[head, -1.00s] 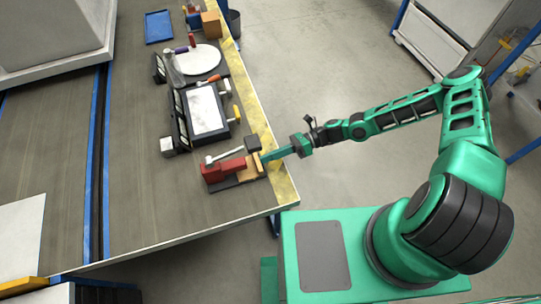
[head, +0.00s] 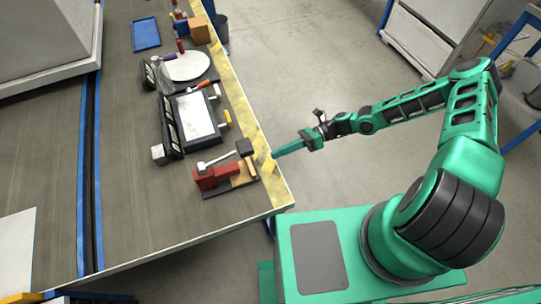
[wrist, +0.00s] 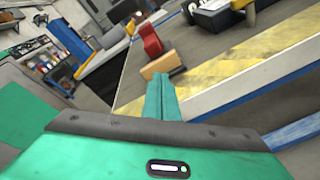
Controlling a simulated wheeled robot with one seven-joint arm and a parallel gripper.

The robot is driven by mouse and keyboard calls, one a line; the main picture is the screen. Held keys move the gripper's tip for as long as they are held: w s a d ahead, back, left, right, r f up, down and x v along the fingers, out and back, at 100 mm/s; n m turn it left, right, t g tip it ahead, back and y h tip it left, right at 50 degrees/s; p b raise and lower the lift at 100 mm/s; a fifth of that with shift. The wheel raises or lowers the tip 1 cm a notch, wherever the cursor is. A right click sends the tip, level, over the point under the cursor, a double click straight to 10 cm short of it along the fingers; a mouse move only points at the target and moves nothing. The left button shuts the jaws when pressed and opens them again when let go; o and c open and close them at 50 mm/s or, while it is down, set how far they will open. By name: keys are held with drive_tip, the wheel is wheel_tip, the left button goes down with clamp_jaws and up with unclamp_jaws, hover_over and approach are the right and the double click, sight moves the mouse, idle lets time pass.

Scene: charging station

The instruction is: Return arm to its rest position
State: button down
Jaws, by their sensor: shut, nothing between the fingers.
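My green arm reaches left from my base in the head view. My gripper (head: 276,154) is at the yellow-striped right edge of the table, with its fingers together and nothing between them. In the wrist view the closed green fingers (wrist: 162,97) point toward the table edge. A red clamp-like device (head: 212,176) with a black-tipped lever stands on the table just left of my gripper. It also shows in the wrist view (wrist: 150,40) beyond the fingertips, with a tan block (wrist: 158,66) by it. My gripper appears apart from both.
The table (head: 130,210) also bears a black framed device with a white panel (head: 199,115), a round white plate (head: 188,66) and a blue tray (head: 146,34). The grey floor (head: 290,70) right of the table is clear.

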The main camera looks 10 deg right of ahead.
drive_tip(key=v, duration=0.6)
drive_tip(key=shift+d, duration=0.3)
drive_tip(key=shift+w, duration=0.1)
drive_tip(key=s+d+r+n+g+h, duration=0.1)
drive_tip(key=s+d+r+n+h, duration=0.4)
drive_tip(key=d+r, duration=0.5)
drive_tip(key=s+d+r+n+h, duration=0.3)
drive_tip(key=d+r+n+h, duration=0.3)
drive_tip(key=d, duration=0.5)
drive_tip(key=s+d+r+n+t+h, duration=0.2)
drive_tip(key=s+r, duration=0.5)
drive_tip(key=r, duration=0.3)
drive_tip(key=s+d+r+n+t+h, duration=0.1)
drive_tip(key=s+d+r+n+t, duration=0.2)
drive_tip(key=s+r, duration=0.5)
wheel_tip(320, 180, up, 3)
drive_tip(key=shift+s+r+h, duration=0.15)
drive_tip(key=shift+s+h, duration=0.1)
drive_tip(key=shift+h, duration=0.15)
